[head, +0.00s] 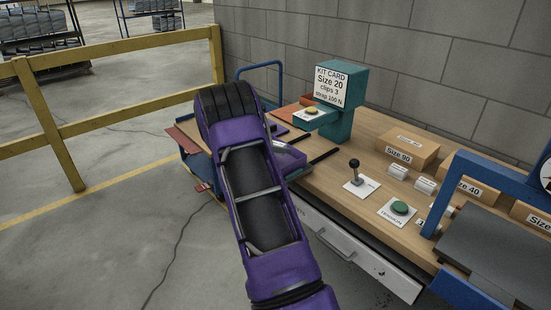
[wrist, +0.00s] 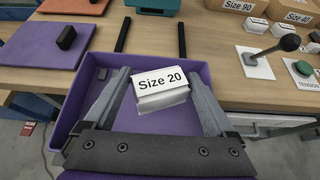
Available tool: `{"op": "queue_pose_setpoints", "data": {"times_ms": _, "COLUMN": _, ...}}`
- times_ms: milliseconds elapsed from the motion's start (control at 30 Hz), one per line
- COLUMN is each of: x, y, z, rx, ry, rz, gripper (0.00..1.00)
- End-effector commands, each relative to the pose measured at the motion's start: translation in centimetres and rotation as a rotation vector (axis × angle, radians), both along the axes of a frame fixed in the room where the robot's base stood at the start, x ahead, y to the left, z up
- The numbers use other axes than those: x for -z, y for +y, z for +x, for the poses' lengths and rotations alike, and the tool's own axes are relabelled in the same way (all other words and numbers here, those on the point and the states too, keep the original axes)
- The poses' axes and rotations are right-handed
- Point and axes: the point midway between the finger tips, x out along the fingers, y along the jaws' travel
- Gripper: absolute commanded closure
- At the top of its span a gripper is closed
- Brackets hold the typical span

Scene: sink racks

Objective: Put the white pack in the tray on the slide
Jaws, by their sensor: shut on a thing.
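The white pack (wrist: 161,92), labelled "Size 20", is between the two fingers of my gripper (wrist: 160,82) in the wrist view. My gripper is shut on it. The pack appears over the purple tray (wrist: 150,122); whether it touches the tray floor I cannot tell. The tray sits at the table's front edge, with two black slide rails (wrist: 122,36) running back from it.
A teal stand (head: 340,95) with a "Size 20" kit card is behind the tray. A lever (head: 354,172), a green button (head: 400,208), "Size" boxes (head: 408,146) and a blue frame press are to the right. A purple board (wrist: 40,50) with a black block lies left.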

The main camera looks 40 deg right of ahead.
Motion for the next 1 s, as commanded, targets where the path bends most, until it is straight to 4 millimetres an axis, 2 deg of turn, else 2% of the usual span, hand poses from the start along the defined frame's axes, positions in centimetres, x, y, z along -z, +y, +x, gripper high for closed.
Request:
{"op": "queue_pose_setpoints", "data": {"times_ms": 167, "x": 1.4, "y": 0.0, "z": 0.0, "rx": -0.002, "ry": 0.0, "rz": 0.0, "gripper": 0.66}}
{"op": "queue_pose_setpoints", "data": {"times_ms": 367, "x": 4.1, "y": 0.0, "z": 0.1, "rx": -0.003, "ry": 0.001, "rz": -0.001, "gripper": 0.66}}
{"op": "queue_pose_setpoints", "data": {"times_ms": 800, "x": 4.7, "y": 0.0, "z": 0.1, "rx": -0.002, "ry": -0.002, "rz": -0.001, "gripper": 0.66}}
{"op": "queue_pose_setpoints", "data": {"times_ms": 833, "x": 4.6, "y": 0.0, "z": 0.1, "rx": -0.002, "ry": -0.002, "rz": 0.0, "gripper": 0.07}}
{"op": "queue_pose_setpoints", "data": {"times_ms": 900, "x": 4.5, "y": 0.1, "z": 0.1, "rx": -0.002, "ry": -0.002, "rz": 0.0, "gripper": 0.0}}
{"op": "queue_pose_setpoints", "data": {"times_ms": 1000, "x": 4.5, "y": 0.1, "z": 0.1, "rx": -0.002, "ry": -0.002, "rz": 0.0, "gripper": 0.0}}
